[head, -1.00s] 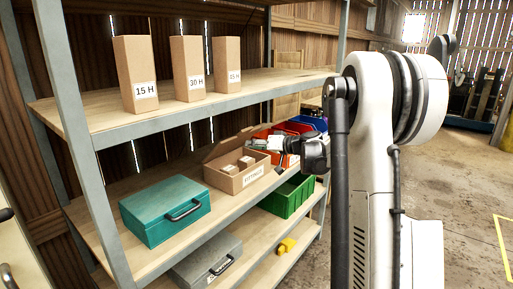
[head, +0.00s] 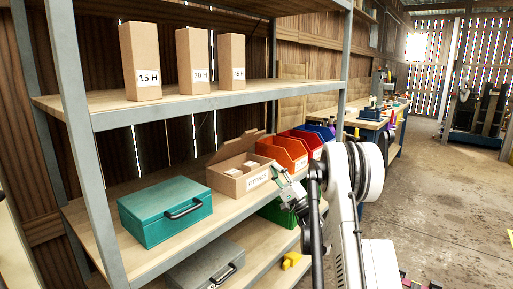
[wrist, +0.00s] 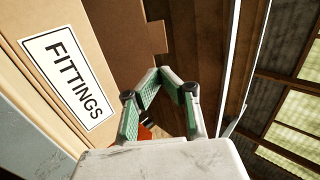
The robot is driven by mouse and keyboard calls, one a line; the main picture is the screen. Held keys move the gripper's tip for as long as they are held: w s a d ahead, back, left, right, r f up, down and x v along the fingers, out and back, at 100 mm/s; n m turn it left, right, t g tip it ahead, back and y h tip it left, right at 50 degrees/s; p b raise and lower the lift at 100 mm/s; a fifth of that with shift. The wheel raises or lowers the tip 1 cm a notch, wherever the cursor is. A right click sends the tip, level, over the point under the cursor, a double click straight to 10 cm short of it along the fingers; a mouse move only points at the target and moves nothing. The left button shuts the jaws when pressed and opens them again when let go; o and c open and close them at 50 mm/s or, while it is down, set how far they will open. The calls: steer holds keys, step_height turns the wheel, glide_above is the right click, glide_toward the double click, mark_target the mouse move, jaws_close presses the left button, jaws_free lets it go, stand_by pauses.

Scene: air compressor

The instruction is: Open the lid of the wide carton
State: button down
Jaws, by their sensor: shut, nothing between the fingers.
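The wide carton (head: 232,184), labelled FITTINGS, stands on the middle shelf, with its lid (head: 236,147) raised and leaning back at the rear. Small boxes (head: 251,164) show inside it. In the wrist view the carton's labelled front (wrist: 68,79) fills the left side, tilted in the picture. My gripper (head: 277,169) is just off the carton's right front corner, pointing up and away from me. In the wrist view its green-padded fingers (wrist: 162,74) meet at the tips with nothing between them. They appear apart from the carton.
A teal case (head: 165,212) stands left of the carton. Orange (head: 283,152) and blue bins stand to its right. A green bin (head: 272,212) and a grey case (head: 205,266) are below. Tall cartons (head: 195,58) stand on the upper shelf. A grey post (head: 85,150) rises at the left.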

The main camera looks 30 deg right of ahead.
mark_target(252, 133)
steer(key=b+x, duration=0.2)
steer(key=x, duration=1.1)
steer(key=shift+w+a+r+b, duration=0.1)
steer(key=shift+w+r+b, duration=0.15)
steer(key=shift+w+b, duration=0.1)
steer(key=shift+r, duration=0.1)
